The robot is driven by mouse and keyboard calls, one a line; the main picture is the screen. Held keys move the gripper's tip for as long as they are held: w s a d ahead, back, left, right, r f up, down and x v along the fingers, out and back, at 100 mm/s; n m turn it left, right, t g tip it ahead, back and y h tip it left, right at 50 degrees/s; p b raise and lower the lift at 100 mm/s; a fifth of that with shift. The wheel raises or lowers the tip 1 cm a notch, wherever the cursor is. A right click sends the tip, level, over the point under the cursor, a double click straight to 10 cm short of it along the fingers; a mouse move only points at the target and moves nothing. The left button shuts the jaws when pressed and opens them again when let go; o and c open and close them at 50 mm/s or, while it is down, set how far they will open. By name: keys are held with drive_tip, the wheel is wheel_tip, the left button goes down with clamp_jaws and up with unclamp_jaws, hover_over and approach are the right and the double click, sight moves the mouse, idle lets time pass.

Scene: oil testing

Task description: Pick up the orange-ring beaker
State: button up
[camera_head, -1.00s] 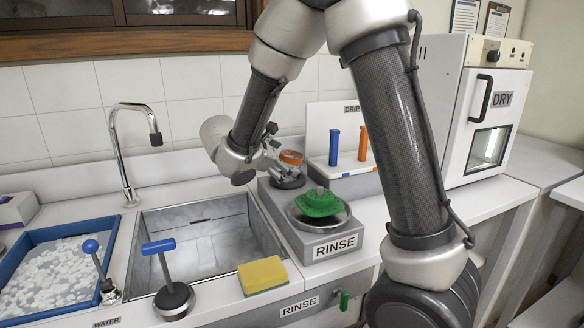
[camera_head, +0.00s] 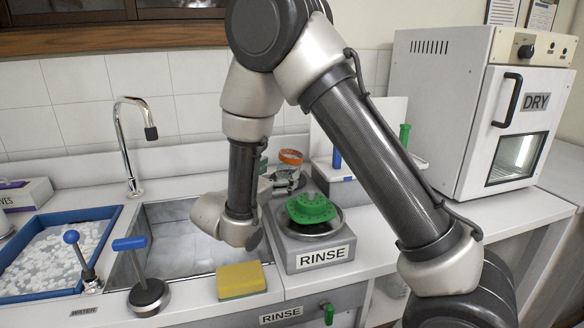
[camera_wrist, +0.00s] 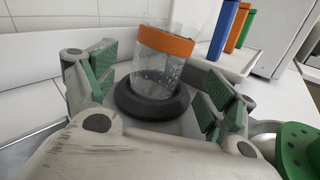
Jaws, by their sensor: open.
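The orange-ring beaker (camera_head: 288,176) is clear glass with an orange band near its top. It stands upright behind the rinse station, and its lower part is partly covered in the head view. In the wrist view the beaker (camera_wrist: 155,72) rises from a dark round base ring (camera_wrist: 152,104). My gripper (camera_wrist: 160,78) is open, its green-padded fingers spread to the left and right of the beaker and base ring, with visible gaps and nothing held. In the head view my forearm and wrist hide most of the gripper.
A green perforated piece (camera_head: 312,208) sits on the rinse station (camera_head: 322,257), close to my wrist's right. The sink (camera_head: 172,255) and a yellow sponge (camera_head: 241,281) lie left and in front. A rack (camera_wrist: 234,62) with coloured cylinders and the drying oven (camera_head: 470,110) stand right.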

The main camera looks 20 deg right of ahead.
sight(282, 170)
drive_tip(key=x, duration=0.5)
drive_tip(key=shift+w, duration=0.1)
drive_tip(key=c, duration=1.1)
